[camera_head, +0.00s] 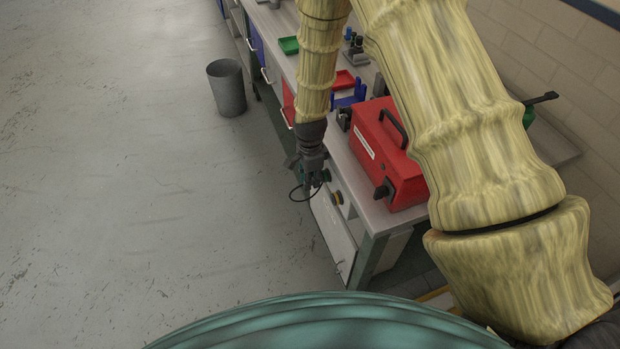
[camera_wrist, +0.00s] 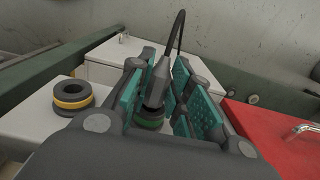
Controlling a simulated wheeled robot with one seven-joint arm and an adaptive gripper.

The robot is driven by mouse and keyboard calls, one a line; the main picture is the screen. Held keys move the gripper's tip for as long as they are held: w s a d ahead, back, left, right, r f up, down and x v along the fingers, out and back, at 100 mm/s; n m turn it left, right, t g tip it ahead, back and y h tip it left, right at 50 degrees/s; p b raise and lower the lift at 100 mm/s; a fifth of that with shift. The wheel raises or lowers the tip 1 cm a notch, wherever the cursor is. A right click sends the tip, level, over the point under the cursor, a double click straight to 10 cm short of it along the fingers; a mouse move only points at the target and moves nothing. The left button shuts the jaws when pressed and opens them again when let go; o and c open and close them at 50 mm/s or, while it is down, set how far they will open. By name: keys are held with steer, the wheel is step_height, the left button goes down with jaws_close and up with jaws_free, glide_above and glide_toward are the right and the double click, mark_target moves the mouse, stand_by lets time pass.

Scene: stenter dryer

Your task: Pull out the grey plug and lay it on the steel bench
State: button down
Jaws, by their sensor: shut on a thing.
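My gripper (camera_head: 311,178) hangs at the front side of the steel bench (camera_head: 364,210), at the end with the red box. In the wrist view its teal-padded fingers (camera_wrist: 158,92) are closed around the grey plug (camera_wrist: 158,80), with a black cable curving up from it. The plug's lower end is at a green-ringed socket (camera_wrist: 149,122). The fingers partly hide that end, so I cannot tell whether it is fully seated. A yellow-ringed socket (camera_wrist: 73,94) sits beside it, empty.
A red box (camera_head: 385,150) with a black handle stands on the bench close to my gripper. Trays and small holders line the bench farther back. A grey bin (camera_head: 227,88) stands on the floor, which is otherwise clear at left.

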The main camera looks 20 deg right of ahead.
steer(key=shift+a, duration=0.2)
steer(key=shift+a+p, duration=0.3)
steer(key=shift+a, duration=1.45)
steer(key=shift+a, duration=0.2)
steer(key=c, duration=1.9)
jaws_free()
steer(key=shift+c, duration=0.2)
steer(key=shift+s, duration=0.1)
jaws_close()
steer(key=shift+a, duration=0.1)
steer(key=shift+a, duration=1.45)
